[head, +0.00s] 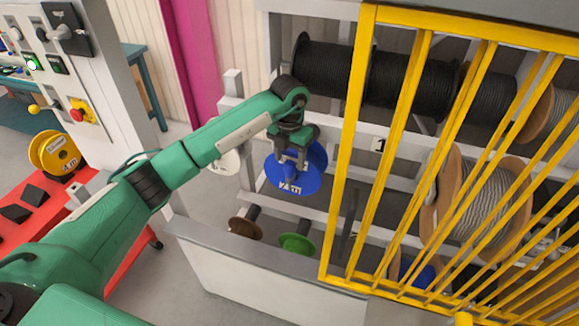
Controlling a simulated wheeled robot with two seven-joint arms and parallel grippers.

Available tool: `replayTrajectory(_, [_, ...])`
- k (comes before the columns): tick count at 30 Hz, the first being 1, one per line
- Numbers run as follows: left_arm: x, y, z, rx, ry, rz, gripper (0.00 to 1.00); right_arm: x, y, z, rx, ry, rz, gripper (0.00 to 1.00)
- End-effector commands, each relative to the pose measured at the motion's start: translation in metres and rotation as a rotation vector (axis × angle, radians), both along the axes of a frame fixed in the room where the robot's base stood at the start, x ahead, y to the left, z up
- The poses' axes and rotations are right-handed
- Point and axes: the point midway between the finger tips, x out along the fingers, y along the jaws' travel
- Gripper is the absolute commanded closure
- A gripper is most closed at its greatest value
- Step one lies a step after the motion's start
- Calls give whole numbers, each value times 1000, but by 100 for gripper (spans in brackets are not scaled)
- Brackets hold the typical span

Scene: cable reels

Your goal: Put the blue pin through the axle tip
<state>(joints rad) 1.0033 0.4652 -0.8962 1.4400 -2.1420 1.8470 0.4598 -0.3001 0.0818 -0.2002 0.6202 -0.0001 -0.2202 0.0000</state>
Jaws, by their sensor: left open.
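My left gripper (291,158) reaches in from the left and hangs in front of a blue reel (297,184). Its jaws are open at the reel's face, and I cannot tell whether they touch anything. The blue reel sits on the rack with white lettering on its lower face. The axle tip is hidden behind my gripper, and I cannot make out a blue pin. My right gripper is not in view.
A yellow barred guard (349,150) stands right of my left gripper, with large reels (490,205) behind it. A green reel (297,244) and a brown reel (245,228) sit low behind a grey panel (270,287). A red table (55,222) carries a yellow reel (54,154).

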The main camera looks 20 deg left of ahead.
Motion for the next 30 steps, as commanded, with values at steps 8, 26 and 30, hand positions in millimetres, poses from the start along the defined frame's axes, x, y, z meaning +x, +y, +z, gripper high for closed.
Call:
replayTrajectory(8, [1, 0, 61, 1, -5, 1, 45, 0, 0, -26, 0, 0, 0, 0])
replayTrajectory(26, [0, 0, 105, 0, 0, 1, 45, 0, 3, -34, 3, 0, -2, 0])
replayTrajectory(30, [0, 0, 105, 0, 0, 0, 45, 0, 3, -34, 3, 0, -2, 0])
